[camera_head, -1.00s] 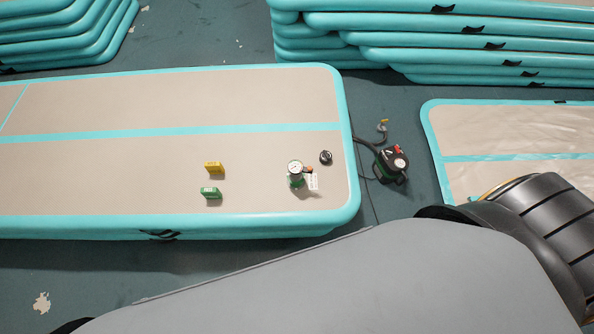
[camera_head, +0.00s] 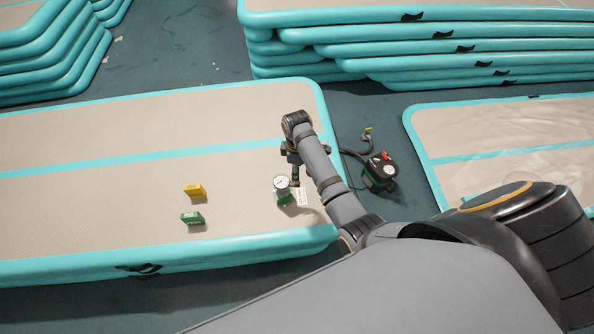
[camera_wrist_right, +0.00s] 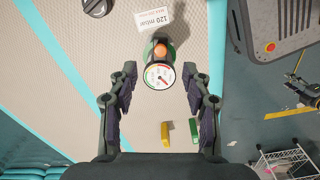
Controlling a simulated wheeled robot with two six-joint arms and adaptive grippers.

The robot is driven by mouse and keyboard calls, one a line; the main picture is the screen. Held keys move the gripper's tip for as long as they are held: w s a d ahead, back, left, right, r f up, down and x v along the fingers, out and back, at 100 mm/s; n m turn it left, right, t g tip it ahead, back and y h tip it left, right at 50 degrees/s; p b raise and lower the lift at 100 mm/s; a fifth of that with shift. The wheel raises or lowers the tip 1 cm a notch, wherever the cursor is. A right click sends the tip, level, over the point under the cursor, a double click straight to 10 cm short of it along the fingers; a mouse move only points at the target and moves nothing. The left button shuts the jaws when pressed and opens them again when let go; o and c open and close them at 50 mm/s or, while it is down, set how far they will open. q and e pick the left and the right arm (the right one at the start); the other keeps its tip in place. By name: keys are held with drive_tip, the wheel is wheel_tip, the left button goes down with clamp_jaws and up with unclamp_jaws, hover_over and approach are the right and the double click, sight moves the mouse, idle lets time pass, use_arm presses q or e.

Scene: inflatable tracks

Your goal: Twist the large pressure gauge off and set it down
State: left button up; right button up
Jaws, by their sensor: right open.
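The large pressure gauge (camera_head: 282,183) has a round white dial and stands on a green base on the beige inflatable track (camera_head: 90,210). In the right wrist view the gauge (camera_wrist_right: 159,76) shows its dial and an orange part, centred between the fingers. My right gripper (camera_wrist_right: 160,105) is open and empty, with a finger on each side of the gauge's line. In the head view my right gripper (camera_head: 294,175) is above and just behind the gauge, partly hidden by its own arm. I cannot tell its exact height. My left gripper is not in view.
A white tag (camera_wrist_right: 155,20) reading "120 mbar" lies beside the gauge. A black cap (camera_wrist_right: 97,7) lies nearby. A pump (camera_head: 380,172) with a hose sits on the floor at right.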

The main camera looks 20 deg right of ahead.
sight(297, 184)
wheel_tip(297, 184, down, 11)
drive_tip(key=b, duration=0.2)
drive_tip(key=shift+r+b, duration=0.2)
drive_tip(key=shift+b, duration=0.1)
clamp_jaws()
drive_tip(key=shift+r+p, duration=2.5)
drive_tip(key=shift+p, duration=0.45)
